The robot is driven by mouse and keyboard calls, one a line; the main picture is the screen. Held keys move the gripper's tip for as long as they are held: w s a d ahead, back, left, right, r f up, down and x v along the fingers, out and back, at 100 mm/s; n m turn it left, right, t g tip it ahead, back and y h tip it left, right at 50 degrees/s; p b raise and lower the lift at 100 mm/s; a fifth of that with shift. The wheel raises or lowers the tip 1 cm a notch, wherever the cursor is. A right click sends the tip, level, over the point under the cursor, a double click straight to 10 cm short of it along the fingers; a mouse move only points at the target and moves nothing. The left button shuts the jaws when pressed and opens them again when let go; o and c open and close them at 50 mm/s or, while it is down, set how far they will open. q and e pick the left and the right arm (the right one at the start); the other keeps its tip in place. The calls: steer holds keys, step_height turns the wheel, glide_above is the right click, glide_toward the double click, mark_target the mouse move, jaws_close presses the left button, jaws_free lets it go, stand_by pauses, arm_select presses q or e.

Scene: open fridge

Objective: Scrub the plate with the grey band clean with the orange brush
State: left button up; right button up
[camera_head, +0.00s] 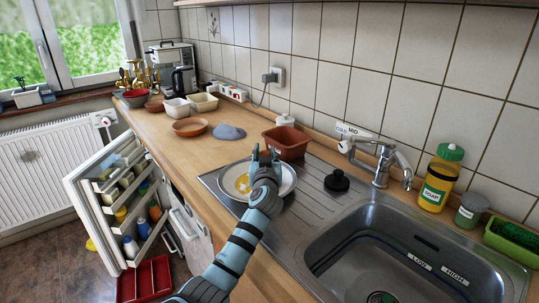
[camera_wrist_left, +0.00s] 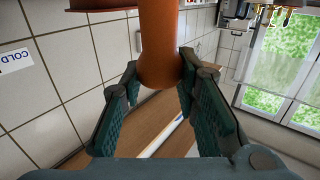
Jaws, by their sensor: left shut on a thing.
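The plate (camera_head: 286,187), white with a darker line near its rim, lies on the steel drainboard with yellow stains on it. My left gripper (camera_head: 264,156) is above the plate's far side and hides part of it. In the left wrist view, the left gripper (camera_wrist_left: 160,95) is shut around an orange-brown rounded handle (camera_wrist_left: 160,45), which looks like the orange brush. The brush's bristles are hidden, so I cannot tell whether they touch the plate. A thin white edge, perhaps the plate's, shows below the handle. My right gripper is not in view.
A terracotta tub (camera_head: 288,141) stands just behind the gripper. A black round stopper (camera_head: 337,181) lies right of the plate. The tap (camera_head: 383,165) and sink basin (camera_head: 400,255) are further right. Bowls (camera_head: 190,127) stand on the left counter. The open fridge door (camera_head: 95,205) is lower left.

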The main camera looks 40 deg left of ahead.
arm_select(q)
steer(key=shift+s+a, duration=1.4)
steer(key=shift+a, duration=1.65)
steer(key=w+d+b, duration=0.1)
steer(key=d, duration=0.1)
steer(key=w+d, duration=0.1)
steer(key=shift+d+f+b, duration=0.15)
steer(key=shift+d+b, duration=0.2)
steer(key=w+d+b, duration=0.2)
steer(key=d, duration=0.1)
steer(key=shift+d, duration=0.3)
steer(key=shift+w+d, duration=0.1)
steer(key=shift+a, duration=0.25)
steer(key=s+a, duration=0.1)
steer(key=a+p, duration=0.1)
steer(key=shift+s+a, duration=0.4)
steer(key=a, duration=0.1)
steer(key=s+a, duration=0.1)
steer(key=a, duration=0.1)
steer(key=s+a, duration=0.1)
steer(key=shift+s+a, duration=0.2)
steer(key=shift+s, duration=0.05)
